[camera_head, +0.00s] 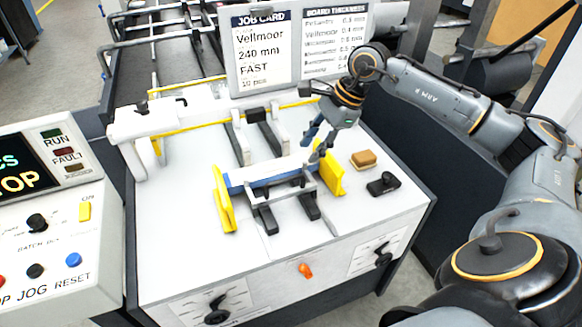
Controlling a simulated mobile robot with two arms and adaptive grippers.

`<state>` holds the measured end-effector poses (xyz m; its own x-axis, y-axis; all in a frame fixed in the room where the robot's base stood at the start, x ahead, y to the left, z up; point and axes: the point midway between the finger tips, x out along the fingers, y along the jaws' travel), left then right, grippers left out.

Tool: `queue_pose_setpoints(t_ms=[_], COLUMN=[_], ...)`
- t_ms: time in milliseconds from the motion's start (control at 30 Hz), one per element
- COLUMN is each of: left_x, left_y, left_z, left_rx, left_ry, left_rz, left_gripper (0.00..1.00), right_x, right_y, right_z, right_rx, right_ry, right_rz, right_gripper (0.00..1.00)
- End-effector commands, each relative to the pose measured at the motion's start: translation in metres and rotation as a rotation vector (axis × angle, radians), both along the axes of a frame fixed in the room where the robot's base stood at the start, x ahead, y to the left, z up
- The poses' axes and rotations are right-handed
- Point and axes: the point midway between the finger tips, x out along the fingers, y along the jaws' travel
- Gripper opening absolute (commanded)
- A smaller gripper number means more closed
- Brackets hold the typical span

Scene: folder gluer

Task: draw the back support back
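A grey bracket that looks like the back support (299,189) stands on two dark rails at the near side of a stack of blanks with a blue edge (262,178). Yellow side guides (224,200) stand at both ends of the stack. My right gripper (318,146) comes in from the right and points down above the far right part of the stack, near the right yellow guide. Its fingers look apart, with nothing seen between them. Whether it touches the bracket cannot be told. My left gripper is not in view.
A tan block (363,159) and a black knob-like part (383,184) lie right of the stack. An orange knob (305,269) and black dials are on the front panel. The job card (262,55) stands behind. A control panel (52,215) is at left. The white top's front left is clear.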

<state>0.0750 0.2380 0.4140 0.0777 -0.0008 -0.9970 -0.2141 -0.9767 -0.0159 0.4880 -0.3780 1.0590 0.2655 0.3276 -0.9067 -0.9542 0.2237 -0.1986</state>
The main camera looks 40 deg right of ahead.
Motion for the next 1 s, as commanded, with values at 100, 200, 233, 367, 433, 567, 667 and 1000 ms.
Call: queue_pose_setpoints(t_ms=[100,200,233,367,433,567,667,1000], left_x=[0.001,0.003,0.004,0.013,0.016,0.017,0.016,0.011], left_y=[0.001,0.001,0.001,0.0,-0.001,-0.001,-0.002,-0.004], left_z=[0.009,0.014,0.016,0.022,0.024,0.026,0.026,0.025], left_rx=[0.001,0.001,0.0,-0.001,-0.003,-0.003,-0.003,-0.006], left_ry=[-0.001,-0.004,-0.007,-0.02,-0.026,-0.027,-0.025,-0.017], left_rz=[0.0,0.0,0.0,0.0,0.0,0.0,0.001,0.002], left_gripper=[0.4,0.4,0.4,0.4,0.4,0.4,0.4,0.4], right_x=[0.007,0.012,0.014,0.02,0.023,0.026,0.027,0.027], right_y=[0.01,0.017,0.019,0.027,0.029,0.032,0.033,0.033], right_z=[-0.023,-0.042,-0.047,-0.068,-0.077,-0.087,-0.091,-0.091], right_rx=[0.004,0.004,0.005,0.005,0.004,0.004,0.002,0.003], right_ry=[0.004,0.005,0.004,0.003,0.002,0.001,0.0,0.001], right_rz=[0.0,0.001,0.0,0.0,-0.001,-0.002,-0.001,-0.002], right_gripper=[0.36,0.36,0.36,0.36,0.36,0.36,0.36,0.17])
